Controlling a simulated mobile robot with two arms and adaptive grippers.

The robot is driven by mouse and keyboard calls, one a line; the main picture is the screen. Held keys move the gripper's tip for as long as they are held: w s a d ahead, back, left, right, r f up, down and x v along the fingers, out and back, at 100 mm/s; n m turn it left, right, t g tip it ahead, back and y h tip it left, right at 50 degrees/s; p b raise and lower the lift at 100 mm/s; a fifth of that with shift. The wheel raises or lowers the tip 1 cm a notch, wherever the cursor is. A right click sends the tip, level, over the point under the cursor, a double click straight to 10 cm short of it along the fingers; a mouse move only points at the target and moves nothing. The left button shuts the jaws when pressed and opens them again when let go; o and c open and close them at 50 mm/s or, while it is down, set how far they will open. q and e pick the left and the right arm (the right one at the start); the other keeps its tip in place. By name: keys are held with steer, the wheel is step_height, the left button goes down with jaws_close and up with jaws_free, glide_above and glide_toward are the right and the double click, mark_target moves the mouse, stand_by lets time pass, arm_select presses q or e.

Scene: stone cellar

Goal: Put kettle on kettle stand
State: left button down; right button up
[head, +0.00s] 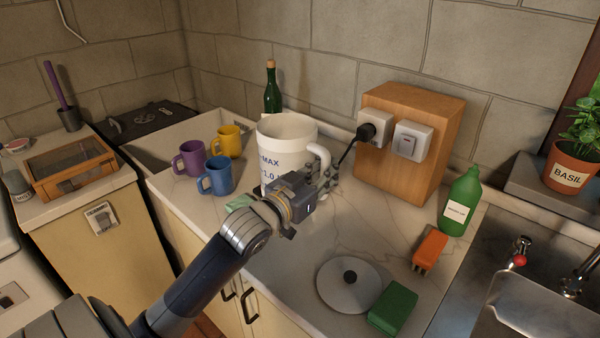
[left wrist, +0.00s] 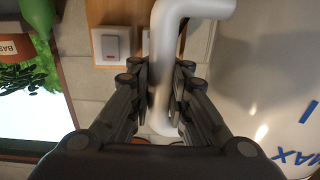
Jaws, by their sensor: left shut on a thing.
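The white kettle (head: 283,140), open at the top and with blue level marks, is upright over the worktop behind my left gripper. My left gripper (head: 325,181) is shut on its white handle, which runs between the fingers in the left wrist view (left wrist: 163,85). The kettle's base is hidden by the gripper, so I cannot tell what it touches. A round grey disc (head: 336,292) with a black centre lies on the worktop at the front; I cannot tell whether it is the kettle stand or a lid. A black cord runs from the plug down behind the handle. My right gripper is not in view.
Purple (head: 188,160), blue (head: 215,178) and yellow (head: 229,141) mugs stand left of the kettle, a dark bottle (head: 272,95) behind. Right are a wooden socket box (head: 428,107), green bottle (head: 461,200), orange brush (head: 430,248), green sponge (head: 393,307) and sink (head: 545,305).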

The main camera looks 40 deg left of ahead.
arm_select(q)
steer(key=w+a+f+p, duration=0.1)
steer(key=w+a+f, duration=0.1)
steer(key=w+a, duration=0.2)
steer(key=w+a+f+p, duration=0.1)
steer(key=w+a+f, duration=0.1)
steer(key=w+a, duration=0.3)
steer(key=w, duration=0.3)
steer(key=shift+w+f+p, duration=0.25)
steer(key=shift+w+p, duration=0.1)
steer(key=shift+p, duration=0.05)
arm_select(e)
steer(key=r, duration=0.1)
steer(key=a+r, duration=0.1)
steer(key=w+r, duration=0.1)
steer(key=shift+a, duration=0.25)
arm_select(q)
steer(key=shift+f, duration=0.1)
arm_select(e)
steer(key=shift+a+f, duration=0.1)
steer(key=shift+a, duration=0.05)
arm_select(q)
steer(key=c, duration=1.9)
jaws_free()
steer(key=shift+f, duration=0.2)
steer(key=shift+c, duration=0.2)
steer(key=o, duration=0.4)
steer(key=shift+s+d, duration=0.1)
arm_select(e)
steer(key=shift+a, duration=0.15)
